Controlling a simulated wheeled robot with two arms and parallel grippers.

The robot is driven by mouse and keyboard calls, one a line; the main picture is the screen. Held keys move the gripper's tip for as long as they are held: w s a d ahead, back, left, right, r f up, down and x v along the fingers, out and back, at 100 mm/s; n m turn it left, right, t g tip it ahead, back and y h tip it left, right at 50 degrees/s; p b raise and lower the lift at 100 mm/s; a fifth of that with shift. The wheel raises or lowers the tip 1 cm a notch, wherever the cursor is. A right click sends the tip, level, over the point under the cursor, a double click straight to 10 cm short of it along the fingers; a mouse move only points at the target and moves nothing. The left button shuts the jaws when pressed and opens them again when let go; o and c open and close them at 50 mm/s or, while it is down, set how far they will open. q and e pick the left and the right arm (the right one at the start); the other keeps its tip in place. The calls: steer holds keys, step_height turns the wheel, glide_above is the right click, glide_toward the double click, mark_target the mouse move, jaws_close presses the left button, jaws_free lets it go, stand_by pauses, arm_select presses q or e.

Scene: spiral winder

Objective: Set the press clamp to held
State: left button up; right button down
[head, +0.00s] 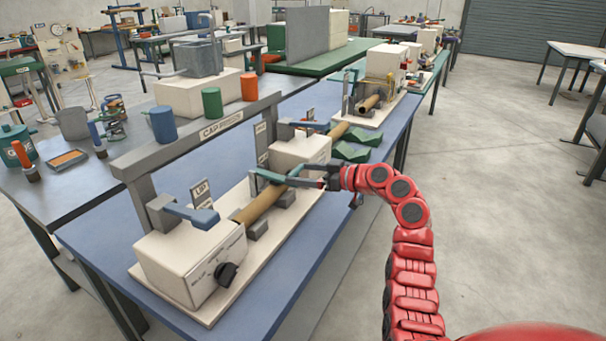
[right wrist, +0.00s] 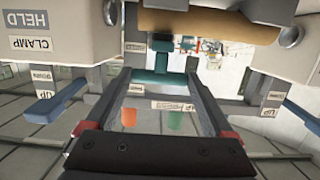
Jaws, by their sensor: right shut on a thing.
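The winder stands on a blue-topped table, with a brown tube (head: 258,207) between two cream housings, the near one (head: 188,262) and the far one (head: 299,150). A green bar-shaped part (head: 269,177), which I take as the press clamp, lies over the tube near the far housing. My right gripper (head: 303,178) reaches in from the right and is shut on this green part. In the right wrist view the green part (right wrist: 163,62) shows between the fingertips. A CLAMP plate (right wrist: 30,43) and a HELD plate (right wrist: 25,20) show there on a housing. My left gripper is out of view.
Blue levers stand on both housings, the near one (head: 192,213) and the far one (head: 302,124). A black knob (head: 226,273) is on the near housing. Green cradles (head: 352,152) lie behind my gripper.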

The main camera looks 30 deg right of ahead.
steer(key=shift+c, duration=0.2)
jaws_free()
steer(key=shift+f, duration=0.45)
steer(key=shift+o, duration=0.2)
steer(key=shift+r, duration=0.1)
steer(key=shift+s+d+r, duration=0.1)
steer(key=shift+s, duration=0.05)
steer(key=v, duration=1.7)
steer(key=shift+d, duration=0.1)
